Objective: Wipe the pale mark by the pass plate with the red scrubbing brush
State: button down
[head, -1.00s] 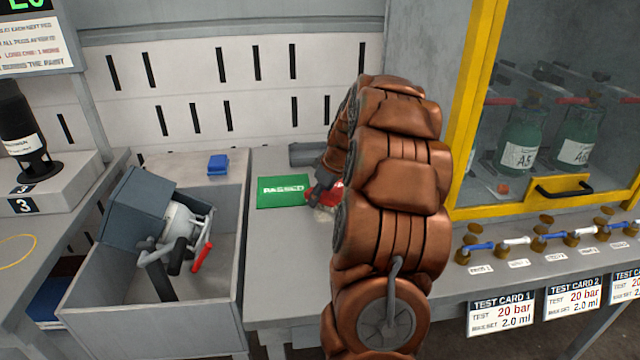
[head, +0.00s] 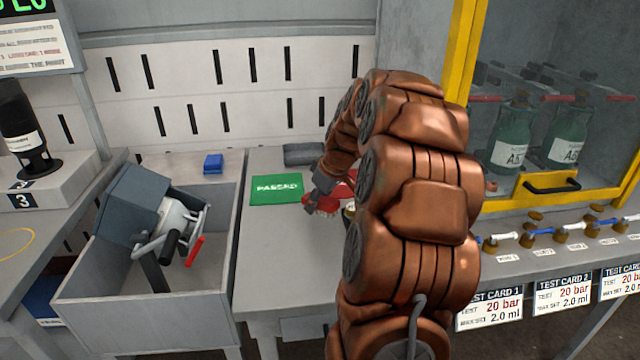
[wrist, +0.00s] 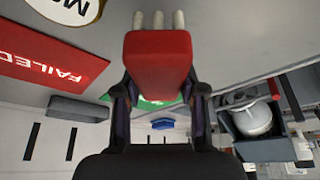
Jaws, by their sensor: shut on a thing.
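The red scrubbing brush (wrist: 158,62) is held between the two fingers of my gripper (wrist: 160,92) in the wrist view. Its pale bristles (wrist: 158,19) stick out at the far end. In the head view my gripper (head: 325,200) is low over the bench, just right of the green pass plate (head: 276,189) marked PASSED. My arm hides part of this area. The green plate shows partly behind the brush in the wrist view (wrist: 152,104). I cannot make out the pale mark, nor tell whether the bristles touch the bench.
A red FAILED plate (wrist: 48,62) and a grey block (wrist: 78,108) lie on the bench. A grey bin (head: 150,325) with equipment stands left, a small blue block (head: 213,163) behind it. A yellow-framed cabinet (head: 548,196) with green cylinders (head: 509,145) stands right.

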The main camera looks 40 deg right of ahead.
jog(key=shift+w+r+p, duration=0.1)
jog(key=shift+r+p, duration=0.4)
jog(key=shift+r, duration=2.05)
